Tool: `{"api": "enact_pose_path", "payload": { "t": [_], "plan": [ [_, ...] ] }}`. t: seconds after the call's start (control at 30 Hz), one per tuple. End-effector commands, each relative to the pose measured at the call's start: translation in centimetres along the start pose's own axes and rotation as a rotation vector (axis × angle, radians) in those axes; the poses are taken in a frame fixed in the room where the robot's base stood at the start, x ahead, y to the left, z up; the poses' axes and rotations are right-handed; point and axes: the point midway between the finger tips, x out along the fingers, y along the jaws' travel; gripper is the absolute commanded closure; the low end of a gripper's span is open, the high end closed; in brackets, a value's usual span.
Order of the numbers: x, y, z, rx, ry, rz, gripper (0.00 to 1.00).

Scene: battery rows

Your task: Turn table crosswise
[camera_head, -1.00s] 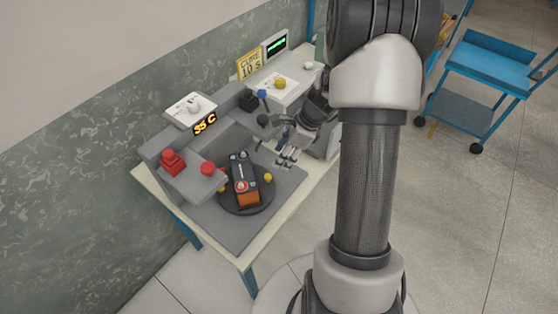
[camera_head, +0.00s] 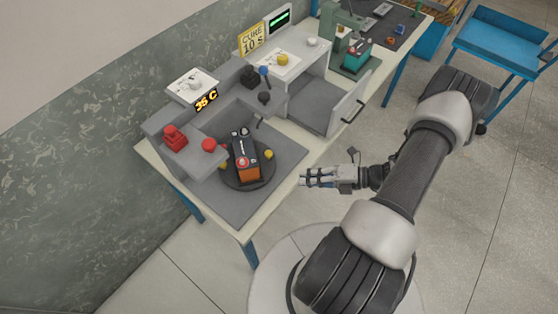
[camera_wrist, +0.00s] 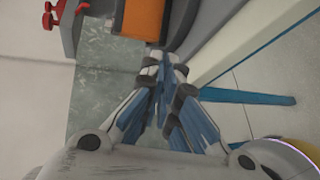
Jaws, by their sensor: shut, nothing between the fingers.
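The round dark turntable (camera_head: 249,184) sits on the grey base plate at the near left of the bench. Two yellow knobs stand at its rim, one at the right (camera_head: 268,154) and one partly hidden at the left. A black battery with an orange end (camera_head: 247,173) lies on it, its orange end towards the bench's near corner. The orange end also shows at the top of the wrist view (camera_wrist: 143,18). My gripper (camera_head: 303,178) is shut and empty, pointing left, to the right of the turntable and apart from it, near the bench's front edge.
Red buttons (camera_head: 209,145) stand left of the turntable, with a small temperature display (camera_head: 206,100) behind. Dark levers (camera_head: 264,97) stand behind it. An open chamber with a handled door (camera_head: 350,105) is farther right. A blue cart (camera_head: 500,45) stands beyond. Floor in front is clear.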

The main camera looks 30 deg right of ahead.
Motion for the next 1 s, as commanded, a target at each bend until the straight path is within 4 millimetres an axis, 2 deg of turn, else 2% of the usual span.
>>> {"api": "enact_pose_path", "payload": {
  "t": [0.03, 0.13, 0.33, 0.47, 0.8, 1.0],
  "plan": [
    [-0.4, -0.4, -0.4, 0.083, -0.062, 0.056, 1.00],
    [-1.0, -0.8, -0.5, 0.188, -0.145, 0.137, 1.00],
    [-0.6, -0.8, -0.4, 0.244, -0.188, 0.186, 1.00],
    [1.3, -0.6, -0.1, 0.242, -0.183, 0.183, 1.00],
    [8.4, 0.5, 1.3, 0.238, -0.179, 0.181, 1.00],
    [10.1, 0.3, 3.7, 0.237, -0.185, 0.179, 1.00]
  ]
}}
